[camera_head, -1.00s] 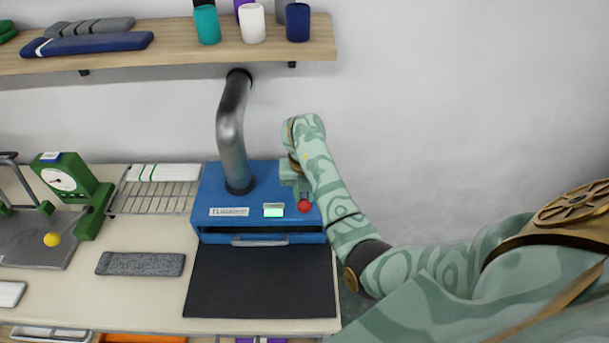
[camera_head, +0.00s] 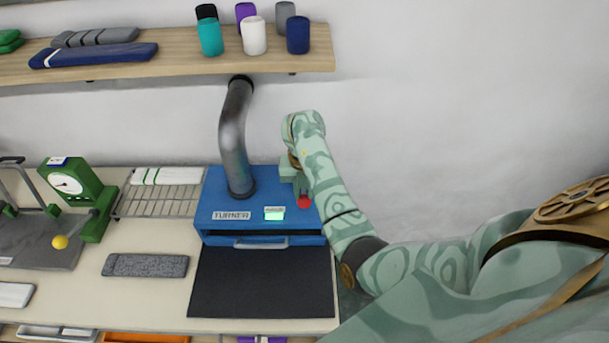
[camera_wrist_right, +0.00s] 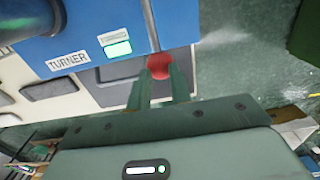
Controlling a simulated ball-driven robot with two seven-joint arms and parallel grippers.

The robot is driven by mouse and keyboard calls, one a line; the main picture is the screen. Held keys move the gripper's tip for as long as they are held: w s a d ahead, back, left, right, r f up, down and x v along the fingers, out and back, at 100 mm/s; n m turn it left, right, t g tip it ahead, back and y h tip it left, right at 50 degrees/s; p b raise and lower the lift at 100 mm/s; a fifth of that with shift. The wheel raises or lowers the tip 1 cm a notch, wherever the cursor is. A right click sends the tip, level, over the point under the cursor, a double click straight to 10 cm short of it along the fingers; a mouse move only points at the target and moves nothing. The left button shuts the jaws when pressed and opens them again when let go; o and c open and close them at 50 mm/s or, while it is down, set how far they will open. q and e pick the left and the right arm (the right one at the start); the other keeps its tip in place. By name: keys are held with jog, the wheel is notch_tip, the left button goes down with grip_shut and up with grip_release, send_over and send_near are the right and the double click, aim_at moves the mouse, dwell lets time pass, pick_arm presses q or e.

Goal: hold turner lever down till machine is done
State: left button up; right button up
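The turner (camera_head: 215,203) is a blue machine with a grey pipe (camera_head: 236,140) rising from its top and a lit green display (camera_head: 274,214). Its label reads TURNER, also in the right wrist view (camera_wrist_right: 67,61). The red knob of its lever (camera_head: 304,202) is at the machine's front right. My right gripper (camera_head: 300,186) is at the knob from above. In the right wrist view its two fingers (camera_wrist_right: 160,80) are apart, with the red knob (camera_wrist_right: 159,66) between their tips, touching both sides as it appears. My left gripper is out of view.
A black mat (camera_head: 262,282) lies before the turner. A wire rack (camera_head: 158,201), a green dial machine (camera_head: 72,188) with a yellow knob and a grey knitted strip (camera_head: 145,265) are to the left. A shelf (camera_head: 180,66) with spools and folded knits hangs above.

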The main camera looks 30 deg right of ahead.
notch_tip(320, 180, up, 10)
jog(key=p, duration=0.8)
jog(key=shift+f+p, duration=0.2)
jog(key=shift+p, duration=0.2)
